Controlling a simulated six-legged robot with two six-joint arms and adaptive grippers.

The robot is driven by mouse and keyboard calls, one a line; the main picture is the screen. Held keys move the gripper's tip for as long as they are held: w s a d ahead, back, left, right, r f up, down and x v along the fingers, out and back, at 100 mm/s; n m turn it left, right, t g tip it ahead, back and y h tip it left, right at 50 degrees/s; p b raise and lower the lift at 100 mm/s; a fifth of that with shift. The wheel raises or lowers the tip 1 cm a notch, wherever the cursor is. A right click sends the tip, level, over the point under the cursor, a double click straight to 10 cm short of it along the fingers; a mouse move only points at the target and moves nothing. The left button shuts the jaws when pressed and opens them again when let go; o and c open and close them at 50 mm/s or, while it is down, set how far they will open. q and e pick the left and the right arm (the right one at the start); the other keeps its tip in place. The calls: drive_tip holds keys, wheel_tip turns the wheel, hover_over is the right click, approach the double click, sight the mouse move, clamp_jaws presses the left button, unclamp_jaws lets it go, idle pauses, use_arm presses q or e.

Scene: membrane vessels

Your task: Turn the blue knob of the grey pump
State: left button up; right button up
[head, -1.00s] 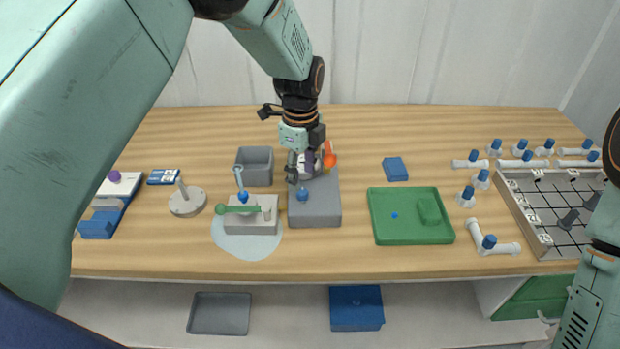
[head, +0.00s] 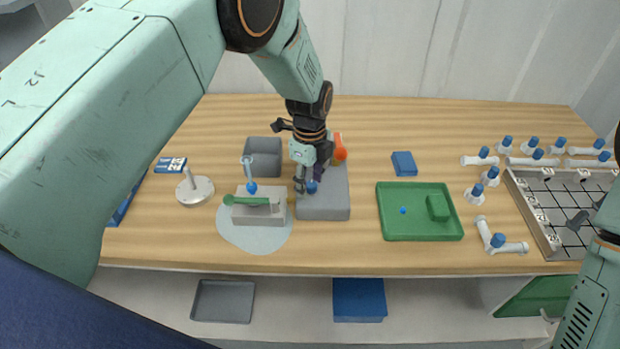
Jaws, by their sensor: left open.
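The grey pump (head: 326,207) is a grey block on the wooden table, left of the green tray. Its blue knob (head: 312,188) shows on the left part of the block. My left gripper (head: 306,184) points down from above at the knob, with its fingers open around or just beside it; I cannot tell whether they touch it. The gripper partly hides the pump's rear, where an orange-red part (head: 340,148) shows. My right arm shows at the right edge; its gripper is out of the picture.
Left of the pump stands a light grey block with a green lever (head: 245,200). A grey bin (head: 263,158) is behind it. The green tray (head: 420,235) and a blue box (head: 404,163) are to the right. White pipe fittings and a rack (head: 545,235) fill the far right.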

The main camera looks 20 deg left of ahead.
use_arm(q)
drive_tip(key=shift+w+d, duration=0.15)
drive_tip(key=shift+d, duration=0.2)
drive_tip(key=shift+c, duration=0.2)
drive_tip(key=shift+a, duration=0.3)
drive_tip(key=c, duration=0.6)
drive_tip(key=shift+d, duration=0.1)
clamp_jaws()
use_arm(e)
drive_tip(key=shift+d, duration=0.1)
